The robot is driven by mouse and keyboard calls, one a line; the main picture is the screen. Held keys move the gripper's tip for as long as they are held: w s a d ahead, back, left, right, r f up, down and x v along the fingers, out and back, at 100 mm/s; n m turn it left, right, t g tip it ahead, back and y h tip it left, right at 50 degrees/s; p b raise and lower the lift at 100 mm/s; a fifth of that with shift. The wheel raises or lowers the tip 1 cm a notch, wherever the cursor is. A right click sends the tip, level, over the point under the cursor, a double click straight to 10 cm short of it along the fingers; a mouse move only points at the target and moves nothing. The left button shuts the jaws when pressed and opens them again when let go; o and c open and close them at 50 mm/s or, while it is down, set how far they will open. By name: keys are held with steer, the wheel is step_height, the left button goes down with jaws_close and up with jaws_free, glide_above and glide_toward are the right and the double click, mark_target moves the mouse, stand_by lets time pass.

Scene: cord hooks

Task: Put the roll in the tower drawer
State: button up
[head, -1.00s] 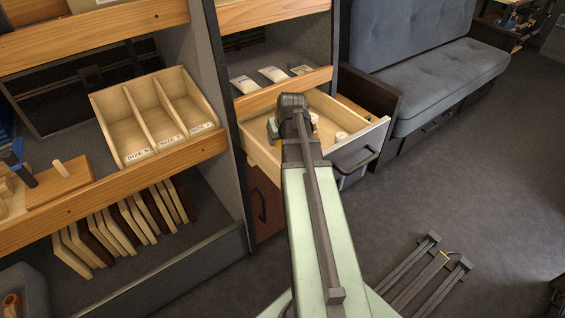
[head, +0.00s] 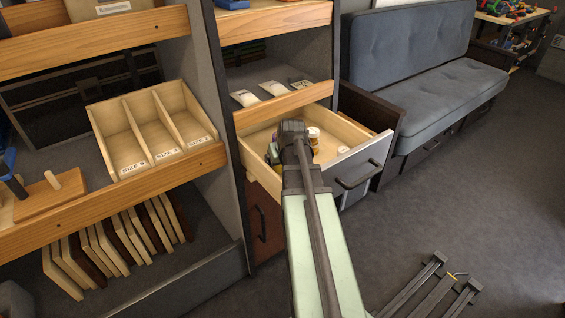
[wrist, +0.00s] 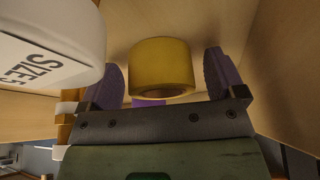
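The yellow roll (wrist: 160,68) shows in the wrist view inside the wooden drawer, between the purple fingers of my gripper (wrist: 163,75). A narrow gap shows beside the right finger, so my gripper looks open around the roll. Whether the roll touches the drawer floor is unclear. In the head view the tower drawer (head: 366,160) is pulled out, with a grey front and black handle. My arm reaches over its front and hides most of the gripper there.
A white container marked SIZE 5 (wrist: 50,45) is close to the left finger. In the drawer, a small jar (head: 313,134) stands behind my wrist. A wooden shelf edge (head: 285,107) lies just above the drawer. Open floor (head: 460,210) lies to the right.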

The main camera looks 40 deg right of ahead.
steer(key=shift+r+p, duration=0.4)
steer(key=p+v, duration=1)
steer(key=v, duration=0.1)
steer(key=shift+r+p, duration=0.25)
steer(key=shift+p, duration=0.05)
steer(key=s+a+f+n+g+y, duration=0.1)
steer(key=a+n+g, duration=0.3)
steer(key=a, duration=2.6)
steer(key=shift+s+a+y, duration=0.3)
steer(key=shift+s+a, duration=0.1)
steer(key=shift+s, duration=0.35)
steer(key=shift+f, duration=0.15)
steer(key=shift+c, duration=0.2)
